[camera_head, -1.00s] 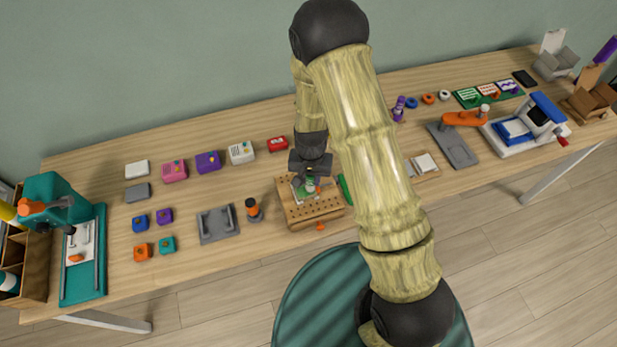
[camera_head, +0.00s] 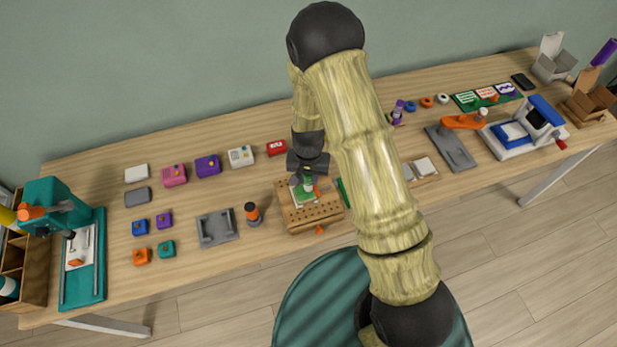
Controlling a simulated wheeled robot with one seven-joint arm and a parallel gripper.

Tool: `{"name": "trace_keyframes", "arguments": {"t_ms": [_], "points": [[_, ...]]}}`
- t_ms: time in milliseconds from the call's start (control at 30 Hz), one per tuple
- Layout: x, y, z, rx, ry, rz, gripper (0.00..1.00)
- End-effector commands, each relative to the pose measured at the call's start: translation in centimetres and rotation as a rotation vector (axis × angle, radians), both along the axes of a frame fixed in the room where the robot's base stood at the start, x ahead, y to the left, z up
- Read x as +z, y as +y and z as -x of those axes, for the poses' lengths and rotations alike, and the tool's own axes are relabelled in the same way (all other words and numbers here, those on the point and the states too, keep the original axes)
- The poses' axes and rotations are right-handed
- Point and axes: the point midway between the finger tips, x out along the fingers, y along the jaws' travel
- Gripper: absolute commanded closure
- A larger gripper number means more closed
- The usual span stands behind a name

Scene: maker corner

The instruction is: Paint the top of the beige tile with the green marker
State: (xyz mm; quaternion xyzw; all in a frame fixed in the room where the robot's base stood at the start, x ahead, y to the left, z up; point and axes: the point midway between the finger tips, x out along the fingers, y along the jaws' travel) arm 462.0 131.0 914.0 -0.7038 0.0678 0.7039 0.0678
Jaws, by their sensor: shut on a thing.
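My gripper (camera_head: 307,176) is above the wooden holed block (camera_head: 318,216), pointing down. It is shut on a small green marker (camera_head: 308,184), whose lower end is close to the tile. I cannot tell whether the tip touches. The tile (camera_head: 302,197) lies on the block's top, towards its back left, and much of its visible top looks green. The gripper and marker hide part of the tile. A small orange part stands beside the tile, and another orange piece sits at the block's front edge.
An orange and dark bottle (camera_head: 253,214) and a grey tray (camera_head: 217,227) stand left of the block. A dark green item shows right of the block, partly behind my arm. Small coloured boxes fill the left of the table; a grey fixture (camera_head: 452,148) stands on the right.

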Motion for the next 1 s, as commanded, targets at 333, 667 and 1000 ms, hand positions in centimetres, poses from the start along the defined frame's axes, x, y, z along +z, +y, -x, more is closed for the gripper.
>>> {"name": "trace_keyframes", "arguments": {"t_ms": [333, 667, 1000], "points": [[0.0, 0.4, -1.1, 0.001, -0.001, 0.000, 0.93], [0.0, 0.5, -1.0, 0.001, 0.000, 0.000, 0.93], [0.0, 1.6, -0.6, 0.000, 0.000, 0.000, 0.93]]}}
